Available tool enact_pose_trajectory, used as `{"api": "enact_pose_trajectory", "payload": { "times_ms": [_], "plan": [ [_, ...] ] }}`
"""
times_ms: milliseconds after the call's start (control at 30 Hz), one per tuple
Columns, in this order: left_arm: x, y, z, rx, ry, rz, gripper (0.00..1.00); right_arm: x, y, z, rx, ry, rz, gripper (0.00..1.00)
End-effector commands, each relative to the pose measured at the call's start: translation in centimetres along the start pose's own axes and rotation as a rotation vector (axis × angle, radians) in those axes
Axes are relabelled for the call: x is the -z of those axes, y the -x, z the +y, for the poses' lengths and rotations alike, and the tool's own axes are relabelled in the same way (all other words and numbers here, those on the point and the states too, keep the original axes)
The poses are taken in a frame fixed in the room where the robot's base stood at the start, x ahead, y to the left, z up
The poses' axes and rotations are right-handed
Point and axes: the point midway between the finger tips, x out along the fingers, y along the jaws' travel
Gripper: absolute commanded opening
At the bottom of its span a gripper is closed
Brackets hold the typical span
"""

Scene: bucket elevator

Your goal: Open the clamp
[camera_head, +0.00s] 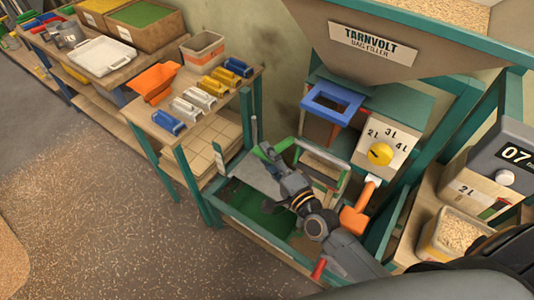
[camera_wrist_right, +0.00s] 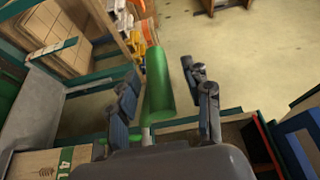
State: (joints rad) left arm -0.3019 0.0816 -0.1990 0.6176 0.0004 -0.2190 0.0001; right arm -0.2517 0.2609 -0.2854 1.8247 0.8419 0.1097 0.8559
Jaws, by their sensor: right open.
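A green handle (camera_head: 284,145), which looks like the clamp's lever, stands over the bench frame below the bag filler (camera_head: 375,45). In the right wrist view the green handle (camera_wrist_right: 158,85) rises from a pale stem between my fingers. My right gripper (camera_head: 270,160) is open around it, with a finger on each side; it also shows in the right wrist view (camera_wrist_right: 160,80). I see a gap on both sides of the handle. The clamp's jaws are not clearly visible, partly behind my gripper. My left gripper is not in view.
A dial (camera_head: 381,153) marked 2L, 3L and 4L and a blue frame (camera_head: 332,103) are close to my right arm. The floor (camera_head: 90,200) is clear.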

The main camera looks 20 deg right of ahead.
Motion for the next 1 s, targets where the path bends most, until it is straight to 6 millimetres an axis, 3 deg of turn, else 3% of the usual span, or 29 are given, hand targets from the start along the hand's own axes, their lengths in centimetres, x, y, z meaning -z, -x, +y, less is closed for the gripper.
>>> {"api": "enact_pose_trajectory", "payload": {
  "times_ms": [300, 500, 700, 1000],
  "plan": [
    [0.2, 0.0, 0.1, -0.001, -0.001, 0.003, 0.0, 0.1, 6.7, 0.1, -0.005, 0.002, -0.002, 0.5],
    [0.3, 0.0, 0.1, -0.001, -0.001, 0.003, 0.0, 0.2, 9.8, 0.1, -0.002, 0.002, 0.001, 0.5],
    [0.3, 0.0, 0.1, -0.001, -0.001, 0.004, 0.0, 0.2, 10.9, -0.1, 0.003, 0.001, 0.002, 0.5],
    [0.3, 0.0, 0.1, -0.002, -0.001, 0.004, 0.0, 0.2, 10.9, -0.1, 0.003, 0.001, 0.002, 0.5]
  ]
}}
